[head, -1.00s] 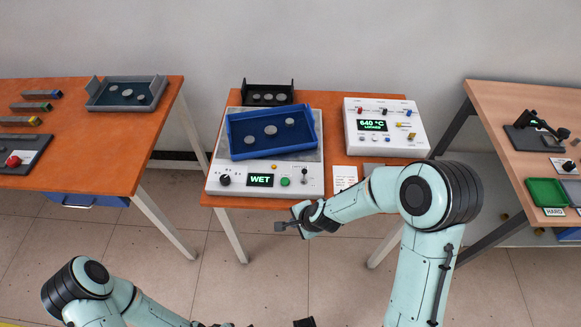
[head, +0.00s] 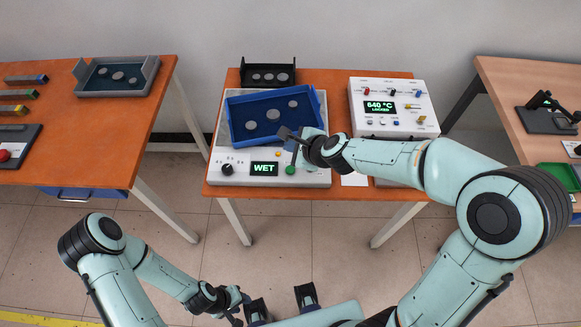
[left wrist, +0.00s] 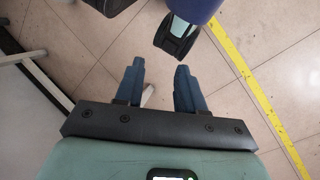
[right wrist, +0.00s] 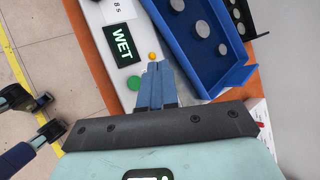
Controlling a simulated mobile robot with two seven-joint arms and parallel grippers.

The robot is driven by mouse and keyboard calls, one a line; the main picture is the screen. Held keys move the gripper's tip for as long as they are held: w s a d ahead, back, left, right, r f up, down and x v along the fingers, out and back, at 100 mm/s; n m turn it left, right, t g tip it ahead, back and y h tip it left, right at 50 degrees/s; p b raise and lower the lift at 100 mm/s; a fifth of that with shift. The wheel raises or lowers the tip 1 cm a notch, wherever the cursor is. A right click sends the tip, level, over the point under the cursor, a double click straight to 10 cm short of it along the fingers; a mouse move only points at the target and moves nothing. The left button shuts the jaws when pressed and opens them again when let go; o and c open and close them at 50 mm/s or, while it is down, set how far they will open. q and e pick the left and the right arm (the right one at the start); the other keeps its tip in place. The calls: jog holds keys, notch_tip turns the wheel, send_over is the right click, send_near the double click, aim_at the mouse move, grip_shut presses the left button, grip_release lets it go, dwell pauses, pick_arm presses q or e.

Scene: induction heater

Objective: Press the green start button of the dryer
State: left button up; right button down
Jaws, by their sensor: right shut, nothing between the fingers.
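The dryer is a white box (head: 212,178) with a lit WET display (head: 264,168). Its green start button (head: 290,170) is right of the display in the head view, and also shows in the right wrist view (right wrist: 131,83). My right gripper (head: 293,161) is over the panel; its closed, empty fingers (right wrist: 157,68) appear just beside the green button in the right wrist view, near a small yellow light (right wrist: 152,56). Contact with the button cannot be told. My left gripper (left wrist: 158,72) is open and empty over the floor.
A blue tray (head: 236,139) with grey discs sits on the dryer, close to my right fingers. A white 640 °C unit (head: 408,125) stands to the right, behind my right forearm. A black tray (head: 268,74) is behind. Side tables (head: 100,150) flank the middle one.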

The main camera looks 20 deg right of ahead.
jog(key=b, duration=0.8)
send_over(292, 171)
notch_tip(292, 171, down, 8)
jog(key=shift+s+f, duration=0.1)
jog(key=shift+f, duration=0.35)
dwell(1.2)
jog(key=shift+f+b, duration=0.4)
jog(key=shift+b, duration=0.25)
jog(key=shift+f+b, duration=0.4)
dwell(0.4)
jog(key=shift+r, duration=0.1)
jog(key=shift+r+p, duration=0.75)
jog(key=shift+p, duration=0.15)
